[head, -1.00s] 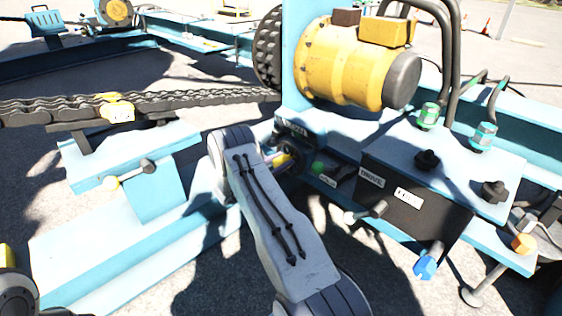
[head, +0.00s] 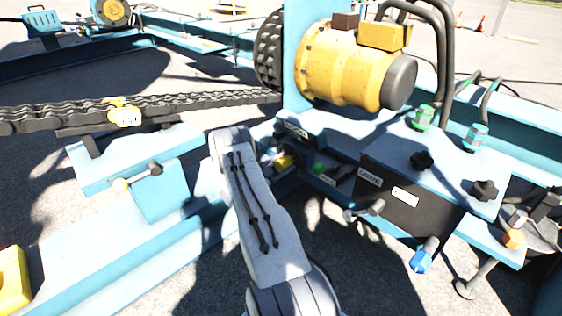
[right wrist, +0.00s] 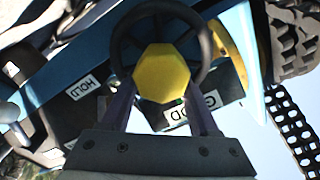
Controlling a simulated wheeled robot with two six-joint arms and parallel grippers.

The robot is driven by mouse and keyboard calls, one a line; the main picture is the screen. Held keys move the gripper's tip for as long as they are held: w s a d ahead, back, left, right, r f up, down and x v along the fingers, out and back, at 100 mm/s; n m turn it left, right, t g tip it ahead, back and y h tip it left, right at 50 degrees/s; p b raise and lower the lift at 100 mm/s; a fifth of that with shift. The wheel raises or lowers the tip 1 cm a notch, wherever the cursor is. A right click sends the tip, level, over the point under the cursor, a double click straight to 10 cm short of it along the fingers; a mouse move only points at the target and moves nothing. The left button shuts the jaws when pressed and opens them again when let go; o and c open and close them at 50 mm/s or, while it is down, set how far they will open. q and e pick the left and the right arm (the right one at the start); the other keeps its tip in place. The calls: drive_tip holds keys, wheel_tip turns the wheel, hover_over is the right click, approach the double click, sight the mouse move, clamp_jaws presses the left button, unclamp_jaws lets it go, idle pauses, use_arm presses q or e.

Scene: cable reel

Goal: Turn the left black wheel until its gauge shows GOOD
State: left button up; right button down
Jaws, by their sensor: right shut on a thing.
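A black wheel (right wrist: 204,50) with a yellow hub (right wrist: 162,74) fills the upper middle of the right wrist view. I cannot make out a gauge pointer. My left gripper is not in view.
A yellow motor (head: 340,65) stands above the wheel area. A heavy chain (head: 170,103) runs across the left. A yellow piece (head: 14,280) sits at the lower left edge.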

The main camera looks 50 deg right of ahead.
drive_tip(key=shift+a+f+m, duration=0.1)
drive_tip(key=shift+f+m, duration=0.1)
drive_tip(key=shift+m, duration=0.3)
drive_tip(key=shift+c, duration=1.6)
unclamp_jaws()
drive_tip(key=shift+o, duration=0.9)
drive_tip(key=shift+r, duration=0.1)
drive_tip(key=shift+a, duration=0.15)
drive_tip(key=w+a+p, duration=0.1)
drive_tip(key=a+p, duration=0.3)
drive_tip(key=a, duration=0.6)
drive_tip(key=shift+w+p, duration=0.3)
drive_tip(key=shift+p, duration=0.05)
